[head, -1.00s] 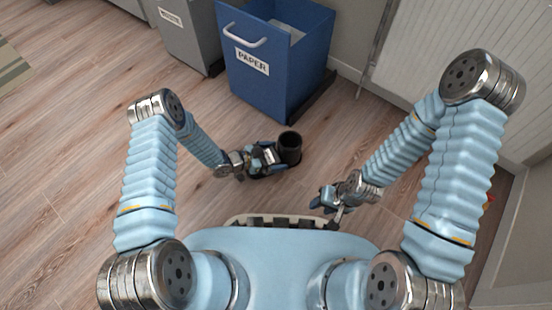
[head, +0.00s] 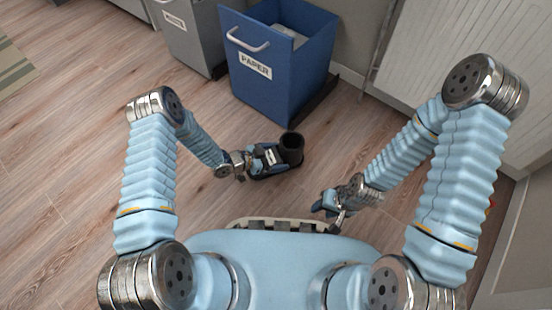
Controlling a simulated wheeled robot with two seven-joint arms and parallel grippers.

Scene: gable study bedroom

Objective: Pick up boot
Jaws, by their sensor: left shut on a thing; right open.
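A dark boot (head: 291,148) with an open round top is in the middle of the head view, just in front of the blue paper bin. My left gripper (head: 264,160) is shut on the boot from its left side, partly covering its lower part. The boot's shaft points up toward the camera. Whether its sole touches the floor I cannot tell. My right gripper (head: 326,206) is open and empty, to the right of and nearer than the boot.
A blue bin (head: 268,85) labelled PAPER stands open beyond the boot, with a grey bin (head: 190,40) left of it. A pale ribbed panel (head: 460,60) is at the right.

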